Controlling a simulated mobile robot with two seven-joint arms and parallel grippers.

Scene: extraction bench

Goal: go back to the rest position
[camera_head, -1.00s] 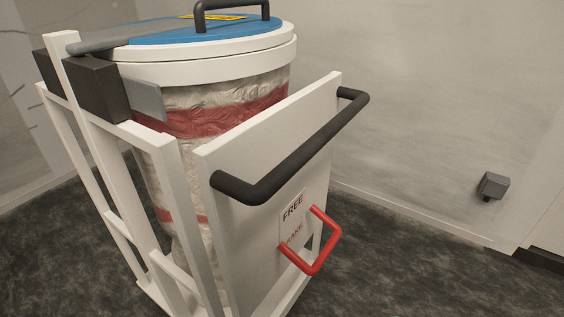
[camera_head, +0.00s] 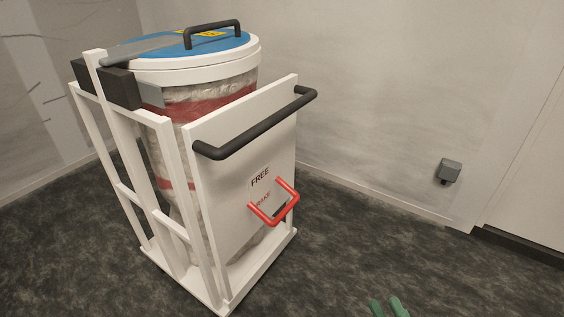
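The two green fingertips of my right gripper (camera_head: 388,307) show at the bottom edge, right of the middle. A narrow gap of carpet shows between them and nothing is held there. The rest of that gripper and its arm are below the picture. The gripper is apart from the cart. My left gripper is not in view. A white cart (camera_head: 232,205) stands on the carpet at the left, with a black push handle (camera_head: 262,130) and a red brake handle (camera_head: 274,207). It bears a wrapped drum with a blue and white lid (camera_head: 196,68).
A black handle (camera_head: 212,31) rises from the lid. Carpet (camera_head: 350,230) is clear to the right of the cart. A grey wall (camera_head: 365,100) stands behind, with a small grey box (camera_head: 449,171) low on it and a white door panel (camera_head: 535,160) at the right.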

